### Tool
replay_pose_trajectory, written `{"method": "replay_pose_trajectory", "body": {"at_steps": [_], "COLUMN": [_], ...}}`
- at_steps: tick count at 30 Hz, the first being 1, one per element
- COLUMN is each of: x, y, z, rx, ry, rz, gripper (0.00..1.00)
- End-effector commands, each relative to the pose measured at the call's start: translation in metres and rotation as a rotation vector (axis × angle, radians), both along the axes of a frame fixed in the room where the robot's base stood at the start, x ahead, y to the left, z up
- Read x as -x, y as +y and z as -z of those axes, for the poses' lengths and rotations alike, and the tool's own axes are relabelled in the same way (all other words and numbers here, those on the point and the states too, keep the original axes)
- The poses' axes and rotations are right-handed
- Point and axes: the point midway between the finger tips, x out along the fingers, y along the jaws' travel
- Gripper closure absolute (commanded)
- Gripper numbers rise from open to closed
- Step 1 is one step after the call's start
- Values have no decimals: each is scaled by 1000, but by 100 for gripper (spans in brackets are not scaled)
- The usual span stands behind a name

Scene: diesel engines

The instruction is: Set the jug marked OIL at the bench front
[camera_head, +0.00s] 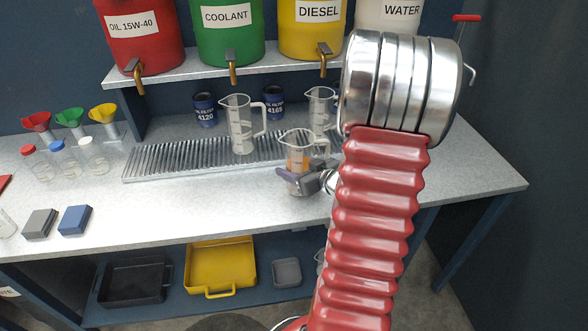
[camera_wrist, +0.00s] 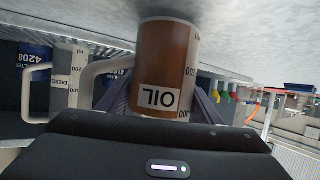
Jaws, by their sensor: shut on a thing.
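The jug marked OIL (camera_head: 299,142) is a clear measuring jug with orange-brown liquid, upright just in front of the drip grating (camera_head: 170,160). My gripper (camera_head: 305,180) is shut around its lower body from the right. In the wrist view the picture is upside down: the jug (camera_wrist: 165,50) shows its OIL label between my fingers (camera_wrist: 160,100), with the handle to the left. Its base is close to the bench top (camera_head: 245,205); I cannot tell whether it touches.
Two clear jugs (camera_head: 240,125) (camera_head: 319,108) stand at the grating behind. Blue filter cans (camera_head: 205,109) are at the back. Funnels (camera_head: 70,118), small bottles (camera_head: 65,158) and blocks (camera_head: 75,220) are at the left. The bench front between the blocks and my gripper is clear.

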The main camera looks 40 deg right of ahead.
Motion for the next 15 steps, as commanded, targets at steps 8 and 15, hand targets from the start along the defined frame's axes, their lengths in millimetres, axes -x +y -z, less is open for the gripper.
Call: {"method": "replay_pose_trajectory", "body": {"at_steps": [8, 15], "x": [0, 0], "y": [0, 0], "z": [6, 8], "rx": [2, 1], "ry": [-2, -1], "rz": [0, 1], "gripper": [83, 83]}}
